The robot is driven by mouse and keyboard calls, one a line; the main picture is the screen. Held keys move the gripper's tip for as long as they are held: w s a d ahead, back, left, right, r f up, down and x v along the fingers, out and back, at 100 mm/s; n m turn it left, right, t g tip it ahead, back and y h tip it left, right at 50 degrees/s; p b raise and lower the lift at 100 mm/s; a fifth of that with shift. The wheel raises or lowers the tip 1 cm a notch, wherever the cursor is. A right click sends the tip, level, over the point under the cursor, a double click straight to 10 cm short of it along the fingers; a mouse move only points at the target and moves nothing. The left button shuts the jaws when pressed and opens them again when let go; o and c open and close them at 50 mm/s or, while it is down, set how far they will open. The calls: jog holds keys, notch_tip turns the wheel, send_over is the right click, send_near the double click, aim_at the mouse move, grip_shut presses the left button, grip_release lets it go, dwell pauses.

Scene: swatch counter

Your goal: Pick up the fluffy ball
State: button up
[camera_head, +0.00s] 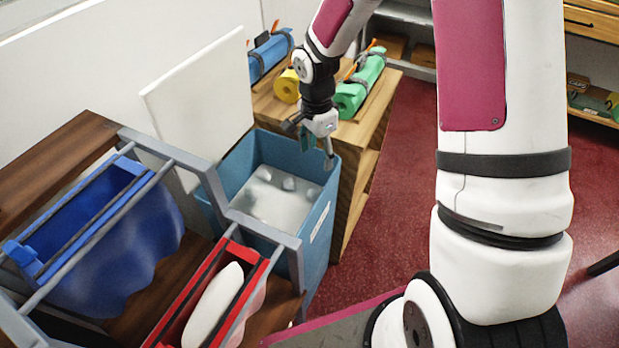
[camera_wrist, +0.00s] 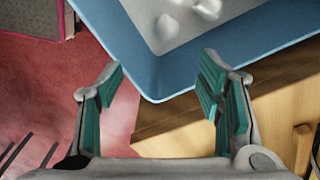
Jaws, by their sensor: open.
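I cannot clearly make out which thing is the fluffy ball. Small pale lumps (camera_head: 265,174) lie on the whitish inside of a blue bin (camera_head: 324,212); similar lumps (camera_wrist: 168,25) show at the top of the wrist view. A smooth white oval thing (camera_head: 213,306) sits in a red-framed holder at the lower left. My gripper (camera_head: 315,148) is above the bin's far right rim, pointing down. In the wrist view my gripper (camera_wrist: 162,82) has its green-padded fingers wide apart with nothing between them, near a corner of the bin (camera_wrist: 150,80).
A white panel (camera_head: 205,100) stands behind the bin. A grey rail (camera_head: 185,158) runs in front of it, beside a blue holder (camera_head: 110,240). A wooden cabinet (camera_head: 365,160) bears blue, yellow and green rolls (camera_head: 360,85). Red floor (camera_head: 400,210) is clear to the right.

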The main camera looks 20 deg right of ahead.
aim_at(312, 190)
jog(key=shift+m, duration=0.6)
jog(key=f, duration=0.5)
jog(key=f+b, duration=0.1)
jog(key=f, duration=0.5)
jog(key=a+f+b, duration=0.1)
jog(key=f, duration=0.4)
jog(key=shift+w+f, duration=0.35)
jog(key=c, duration=0.8)
